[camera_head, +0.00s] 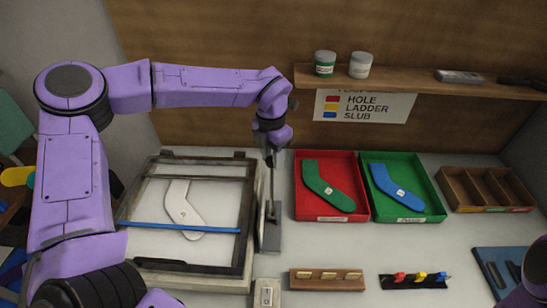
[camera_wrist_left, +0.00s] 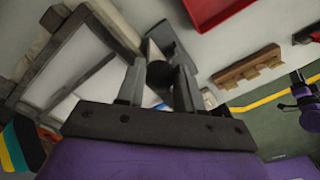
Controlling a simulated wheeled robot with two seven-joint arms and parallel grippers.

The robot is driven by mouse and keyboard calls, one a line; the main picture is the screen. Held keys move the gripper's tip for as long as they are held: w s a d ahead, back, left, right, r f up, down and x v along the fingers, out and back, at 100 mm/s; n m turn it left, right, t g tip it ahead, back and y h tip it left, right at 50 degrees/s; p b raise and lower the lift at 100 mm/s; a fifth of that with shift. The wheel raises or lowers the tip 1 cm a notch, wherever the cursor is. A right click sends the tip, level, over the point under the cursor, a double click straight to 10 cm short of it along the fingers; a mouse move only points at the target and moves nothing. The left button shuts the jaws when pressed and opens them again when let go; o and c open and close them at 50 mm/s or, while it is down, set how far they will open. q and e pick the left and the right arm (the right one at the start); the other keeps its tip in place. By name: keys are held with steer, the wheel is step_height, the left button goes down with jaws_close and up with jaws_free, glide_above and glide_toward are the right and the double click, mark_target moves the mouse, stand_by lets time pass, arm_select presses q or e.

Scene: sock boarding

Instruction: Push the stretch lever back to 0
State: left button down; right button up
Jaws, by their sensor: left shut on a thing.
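The stretch lever (camera_head: 272,193) stands on a grey base (camera_head: 270,238) at the right side of the boarding frame (camera_head: 245,215). My left gripper (camera_head: 276,150) is at the lever's top, and is shut on it. In the left wrist view the lever's dark end sits between the fingers of the left gripper (camera_wrist_left: 159,88). The scale beside the lever is too small to read. A white sock (camera_head: 184,210) lies inside the frame, with a blue bar (camera_head: 180,228) across it. Of my right arm, purple parts show at the lower right in the head view.
A red tray (camera_head: 300,212) with a green sock and a green tray (camera_head: 437,208) with a blue sock stand right of the lever. A wooden strip (camera_head: 327,286) and a tag holder (camera_head: 412,285) lie in front. A shelf (camera_head: 420,76) runs above.

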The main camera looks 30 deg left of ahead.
arm_select(q)
steer(key=shift+w+a+f, duration=0.2)
steer(key=shift+w+a, duration=0.1)
steer(key=shift+w, duration=0.25)
steer(key=shift+w+a+f, duration=0.15)
steer(key=shift+w+a, duration=0.1)
steer(key=shift+w, duration=0.25)
steer(key=c, duration=0.9)
jaws_free()
steer(key=shift+c, duration=0.2)
steer(key=shift+o, duration=1.1)
steer(key=shift+w+a, duration=0.1)
step_height(320, 180, up, 10)
steer(key=b, duration=0.2)
steer(key=shift+w+a, duration=0.2)
steer(key=shift+a, duration=0.05)
